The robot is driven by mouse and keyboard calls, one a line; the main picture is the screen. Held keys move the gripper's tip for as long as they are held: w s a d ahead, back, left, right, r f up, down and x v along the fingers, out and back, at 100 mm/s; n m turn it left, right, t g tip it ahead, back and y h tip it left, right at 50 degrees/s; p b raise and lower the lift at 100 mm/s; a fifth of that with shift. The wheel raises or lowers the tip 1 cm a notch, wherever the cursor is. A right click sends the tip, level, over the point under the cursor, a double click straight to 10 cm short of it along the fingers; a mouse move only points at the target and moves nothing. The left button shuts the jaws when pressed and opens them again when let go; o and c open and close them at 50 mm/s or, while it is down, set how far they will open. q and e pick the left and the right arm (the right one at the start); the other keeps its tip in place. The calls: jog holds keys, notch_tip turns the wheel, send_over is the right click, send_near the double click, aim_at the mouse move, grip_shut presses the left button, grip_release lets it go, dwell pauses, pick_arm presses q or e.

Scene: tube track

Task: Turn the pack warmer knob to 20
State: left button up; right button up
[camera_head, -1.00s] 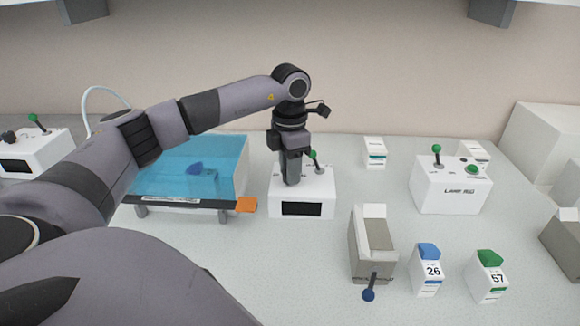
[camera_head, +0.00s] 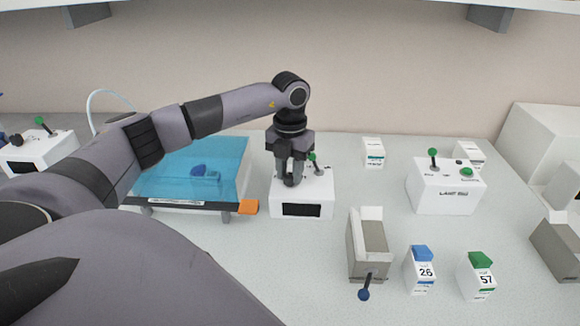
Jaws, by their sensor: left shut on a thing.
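A white box (camera_head: 318,209) with a dark display (camera_head: 302,210) on its front stands in the middle of the bench. A green-tipped lever (camera_head: 312,157) stands on its top. My left gripper (camera_head: 291,182) points down onto the left part of this box's top. It is shut on the box's knob, which the fingers mostly hide. The knob's scale and the display's reading cannot be made out. My right gripper is not in view.
A blue-lidded bath (camera_head: 190,175) with an orange tab (camera_head: 249,207) stands close on the left. Another white box (camera_head: 38,155) is at far left. A grey holder (camera_head: 368,255), a carton marked 26 (camera_head: 421,272), a carton marked 57 (camera_head: 478,278) and a labelled box (camera_head: 447,190) are to the right.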

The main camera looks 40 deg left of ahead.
aim_at(290, 175)
pick_arm(q)
jog(key=shift+w+r+n, duration=0.1)
jog(key=shift+r+n, duration=0.05)
jog(key=shift+n, duration=0.25)
jog(key=o, duration=1.1)
jog(key=shift+c, duration=0.2)
notch_tip(290, 175, up, 7)
jog(key=shift+r, duration=0.1)
